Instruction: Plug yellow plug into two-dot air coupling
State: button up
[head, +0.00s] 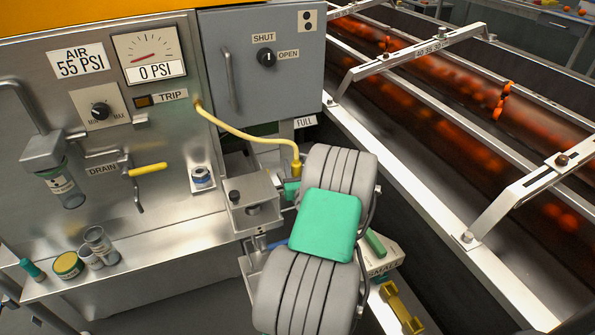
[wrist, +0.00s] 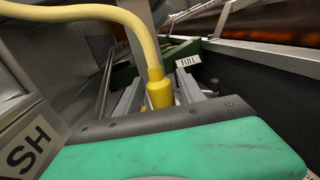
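The yellow plug (head: 297,168) stands upright at the end of a yellow hose (head: 245,133) that comes from the panel. In the wrist view the plug (wrist: 159,93) is between the grey fingers of my gripper (wrist: 162,98). Its lower end is hidden behind the gripper's dark and green body, so I cannot tell whether the fingers press on it. In the head view my arm hides most of the gripper. A small plate with dark dots (head: 307,20) is on the grey cabinet's upper right corner. I cannot make out a coupling there.
The grey cabinet (head: 290,85) with a SHUT/OPEN knob (head: 266,58) stands behind the plug. A metal bracket box (head: 250,205) is left of my gripper. A yellow drain handle (head: 148,168) and several jars stand at the left. A railed conveyor (head: 440,120) runs along the right.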

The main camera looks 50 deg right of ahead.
grip_shut()
jog(key=shift+r, duration=0.1)
dwell(0.4)
notch_tip(320, 180, up, 10)
jog(key=p, duration=0.5)
jog(key=shift+r+p, duration=2.7)
jog(key=shift+p, duration=0.2)
